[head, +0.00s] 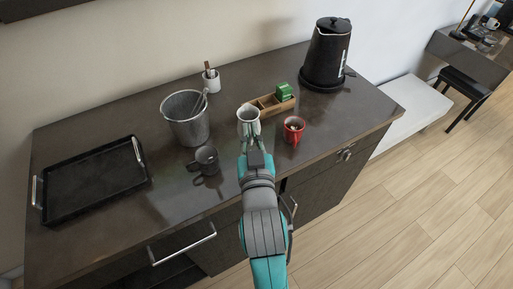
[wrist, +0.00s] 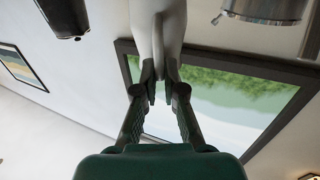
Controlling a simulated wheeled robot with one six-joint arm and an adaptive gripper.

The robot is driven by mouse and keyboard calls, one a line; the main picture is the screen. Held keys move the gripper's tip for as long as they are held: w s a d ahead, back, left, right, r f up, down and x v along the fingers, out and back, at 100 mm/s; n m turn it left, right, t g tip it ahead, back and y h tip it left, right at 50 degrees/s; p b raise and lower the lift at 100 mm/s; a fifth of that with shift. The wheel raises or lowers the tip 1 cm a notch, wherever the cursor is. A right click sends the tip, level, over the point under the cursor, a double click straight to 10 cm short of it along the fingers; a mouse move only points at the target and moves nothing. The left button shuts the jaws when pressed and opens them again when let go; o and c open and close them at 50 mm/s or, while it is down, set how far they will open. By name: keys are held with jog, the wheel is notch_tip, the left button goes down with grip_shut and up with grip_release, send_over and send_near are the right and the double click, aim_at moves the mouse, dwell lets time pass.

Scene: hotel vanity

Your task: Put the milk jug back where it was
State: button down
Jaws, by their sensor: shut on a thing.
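The milk jug (head: 246,112), pale and open-topped, is over the counter, beside the left end of the wooden box. My gripper (head: 250,135) reaches it from the front and is shut on its near side. In the wrist view the fingertips (wrist: 161,80) close on the thin handle of the white jug (wrist: 172,25), of which only part shows. The fingers hide the jug's lower part in the head view, so I cannot tell whether its base touches the counter (head: 130,235).
A wooden box (head: 265,108) holds green packets (head: 284,91). A black tray (head: 95,180) lies far left.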

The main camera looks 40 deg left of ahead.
jog(key=shift+f, duration=3.95)
jog(key=shift+f, duration=0.1)
jog(key=c, duration=1.3)
grip_release()
jog(key=v, duration=1.2)
